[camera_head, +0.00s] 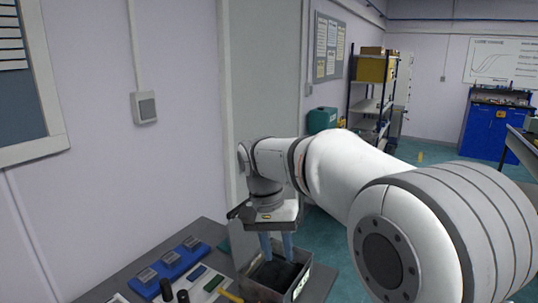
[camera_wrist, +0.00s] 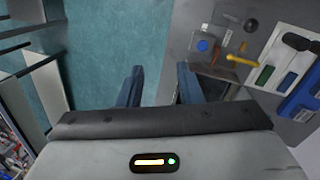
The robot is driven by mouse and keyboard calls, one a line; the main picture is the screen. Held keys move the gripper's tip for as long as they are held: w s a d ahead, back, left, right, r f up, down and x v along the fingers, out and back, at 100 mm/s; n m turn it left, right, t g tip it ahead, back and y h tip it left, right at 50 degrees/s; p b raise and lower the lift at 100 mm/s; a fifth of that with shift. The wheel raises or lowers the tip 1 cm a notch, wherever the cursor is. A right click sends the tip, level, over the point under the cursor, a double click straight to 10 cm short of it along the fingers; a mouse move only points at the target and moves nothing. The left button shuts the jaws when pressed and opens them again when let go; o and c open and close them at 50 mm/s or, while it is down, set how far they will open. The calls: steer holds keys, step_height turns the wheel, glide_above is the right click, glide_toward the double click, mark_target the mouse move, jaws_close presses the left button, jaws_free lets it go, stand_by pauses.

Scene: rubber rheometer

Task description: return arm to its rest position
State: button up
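My white arm (camera_head: 350,170) reaches from the right foreground toward the bench at the lower left. My gripper (camera_head: 277,258) points down with its two blue fingers apart, above or at a metal-sided box (camera_head: 297,286) with dark contents. In the wrist view my gripper (camera_wrist: 160,78) is open, with a clear gap between the fingers. Only floor and the grey bench edge show through that gap, and nothing is held. How high the fingertips are above the box I cannot tell exactly.
The grey bench (camera_head: 208,232) carries a blue rack (camera_head: 170,262), dark cylinders (camera_head: 166,290), small coloured slabs (camera_head: 214,283) and a yellow-handled tool (camera_head: 230,296). A wall is close behind the bench. Shelving (camera_head: 372,95) and a blue cabinet (camera_head: 490,128) stand farther back. Green floor lies open at right.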

steer(key=s+d+f+n+t+y+b, duration=0.1)
steer(key=s+d+f+t, duration=0.1)
steer(key=s+d+f, duration=0.2)
steer(key=s+d+f+n+t+y+b, duration=0.1)
steer(key=s+d+f+n+t, duration=0.1)
steer(key=s+d, duration=0.7)
steer(key=s+f, duration=0.1)
steer(key=s, duration=0.3)
steer(key=shift+f+t, duration=0.4)
